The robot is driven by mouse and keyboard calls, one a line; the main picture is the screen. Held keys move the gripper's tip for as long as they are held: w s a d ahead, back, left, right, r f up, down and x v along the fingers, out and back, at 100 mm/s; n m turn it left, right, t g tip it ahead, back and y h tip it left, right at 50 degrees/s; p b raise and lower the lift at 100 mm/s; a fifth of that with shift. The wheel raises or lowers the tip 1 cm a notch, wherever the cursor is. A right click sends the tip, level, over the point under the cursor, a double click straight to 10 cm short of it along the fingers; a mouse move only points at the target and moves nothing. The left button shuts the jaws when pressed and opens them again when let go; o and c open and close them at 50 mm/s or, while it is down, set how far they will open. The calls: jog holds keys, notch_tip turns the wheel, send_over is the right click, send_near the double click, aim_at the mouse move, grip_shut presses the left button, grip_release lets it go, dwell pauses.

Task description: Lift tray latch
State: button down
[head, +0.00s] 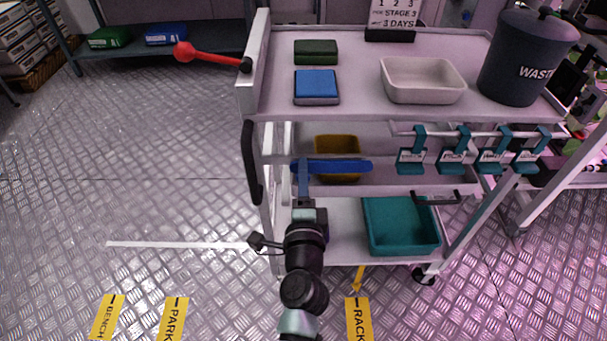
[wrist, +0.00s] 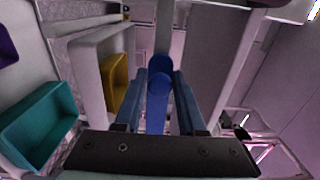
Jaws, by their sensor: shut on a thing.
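A blue bar (head: 340,166), which looks like the tray latch, lies about level across the front of the cart's middle shelf. My gripper (head: 304,174) is at the left part of this bar, reaching up from below. In the wrist view the blue bar (wrist: 157,108) runs between the two fingers of my gripper (wrist: 160,80), and they are shut on it. The bar's mounting is hidden. A yellow bin (head: 338,144) stands behind the bar on the middle shelf; it also shows in the wrist view (wrist: 115,82).
The cart's top (head: 350,105) holds a blue box (head: 317,86), a green box (head: 316,52), a pale tray (head: 423,96) and a waste bin (head: 520,60). A red-ended lever (head: 205,55) juts left. Teal clips (head: 452,150) hang at right. A teal crate (head: 400,245) sits below. The left floor is clear.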

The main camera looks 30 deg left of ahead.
jog(key=shift+r, duration=0.1)
dwell(0.3)
jog(key=c, duration=0.6)
grip_release()
jog(key=shift+d, duration=0.1)
jog(key=b+v, duration=0.1)
jog(key=v, duration=1.1)
jog(key=shift+s+d+b, duration=0.2)
jog(key=shift+s+b, duration=0.1)
jog(key=shift+s, duration=0.05)
